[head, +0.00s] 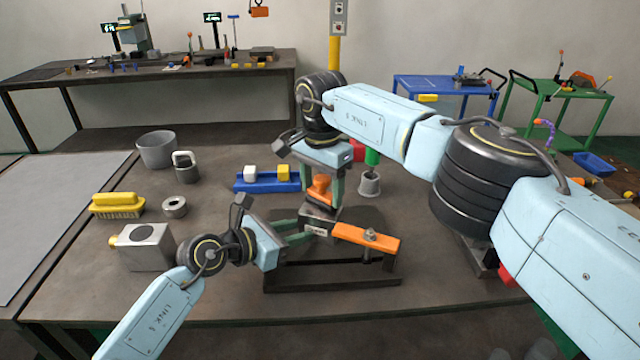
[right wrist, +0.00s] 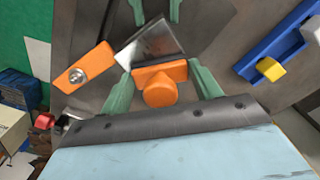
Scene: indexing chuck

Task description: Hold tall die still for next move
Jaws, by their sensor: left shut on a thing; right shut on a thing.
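A grey steel block (head: 317,221), seemingly the tall die, stands at the dark fixture frame (head: 330,283); it also shows in the right wrist view (right wrist: 150,45). My left gripper (head: 312,231) reaches in low from the left and is shut on this block. An orange knobbed handle (head: 319,188) sits against the block; it shows more clearly in the right wrist view (right wrist: 160,84). My right gripper (head: 320,197) comes from above and is shut on this handle. An orange clamp bar (head: 366,238) with a bolt lies beside the block. The block's lower part is hidden.
A blue tray (head: 267,187) holds a white and a yellow cube behind the grippers. A grey box (head: 145,247), a yellow brush (head: 118,206) and a steel ring (head: 175,207) lie at left. The front left table is clear.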

